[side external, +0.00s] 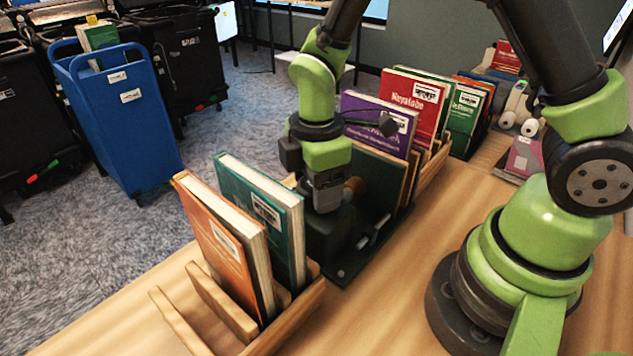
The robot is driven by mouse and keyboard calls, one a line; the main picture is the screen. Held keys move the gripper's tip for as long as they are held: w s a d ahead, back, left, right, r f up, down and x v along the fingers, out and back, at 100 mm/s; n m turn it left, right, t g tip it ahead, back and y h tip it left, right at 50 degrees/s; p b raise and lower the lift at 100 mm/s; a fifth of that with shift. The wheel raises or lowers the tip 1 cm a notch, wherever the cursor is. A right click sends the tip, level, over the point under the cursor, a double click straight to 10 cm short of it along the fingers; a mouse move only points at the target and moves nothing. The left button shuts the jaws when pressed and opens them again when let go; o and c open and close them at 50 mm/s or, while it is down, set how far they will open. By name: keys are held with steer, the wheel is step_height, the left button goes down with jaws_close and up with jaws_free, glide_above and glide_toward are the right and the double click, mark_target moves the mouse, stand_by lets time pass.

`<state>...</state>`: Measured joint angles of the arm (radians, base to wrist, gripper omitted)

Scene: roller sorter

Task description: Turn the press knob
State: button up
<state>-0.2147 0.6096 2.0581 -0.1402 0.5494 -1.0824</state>
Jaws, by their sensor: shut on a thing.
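The press (345,272) is a dark green metal device on the wooden table, between the books in the racks. My gripper (327,205) points down over it, with its fingers low against the press's dark body. The gripper is shut on the press knob, which my fingers and the dark body mostly hide. A rounded brass-brown part (356,187) shows just right of the fingers; I cannot tell whether it belongs to the knob.
An orange book (222,250) and a teal book (262,215) stand in a wooden rack (290,325) close on the left. Purple (375,122) and red (410,100) books stand behind on the right. Blue (120,120) and black bins stand on the carpet.

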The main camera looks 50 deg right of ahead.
steer(key=n, duration=0.4)
steer(key=shift+n, duration=0.3)
steer(key=n, duration=0.3)
steer(key=shift+n, duration=0.4)
steer(key=n, duration=0.4)
steer(key=shift+n, duration=2)
steer(key=o, duration=0.9)
